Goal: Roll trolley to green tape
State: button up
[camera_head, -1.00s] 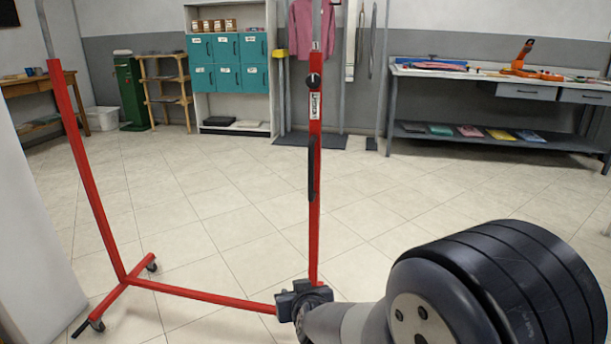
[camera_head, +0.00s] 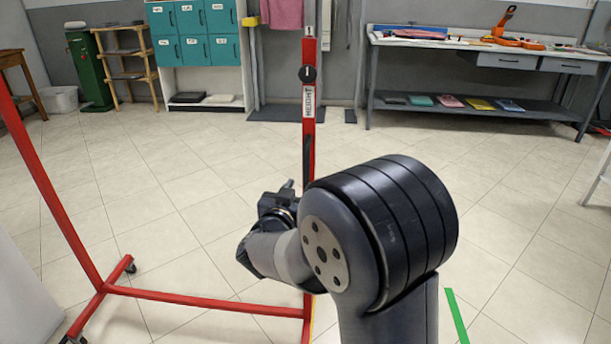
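The trolley is a red wheeled rail frame; its upright post (camera_head: 309,100) stands mid-picture with a black knob, a HEIGHT label and a dark handle (camera_head: 308,150). Its left post (camera_head: 50,195) leans at the left edge, and a low red bar (camera_head: 200,302) joins them near the floor. The green tape (camera_head: 457,316) is a short strip on the floor at lower right, partly cut off by the picture edge. My gripper (camera_head: 288,188) appears just left of the upright post, near the handle's lower end. My arm hides part of it, so contact and finger opening are unclear.
A grey workbench (camera_head: 480,52) with an orange tool stands at the back right. Teal lockers (camera_head: 195,32), a wooden shelf (camera_head: 125,68) and a green cabinet (camera_head: 90,70) line the back left. White legs (camera_head: 600,180) show at the right edge. The tiled floor between is open.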

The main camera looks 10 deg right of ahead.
aim_at(305, 177)
jog(key=b+x, duration=0.1)
jog(key=x, duration=0.5)
jog(key=shift+w+d, duration=0.2)
jog(key=shift+w, duration=0.05)
grip_shut()
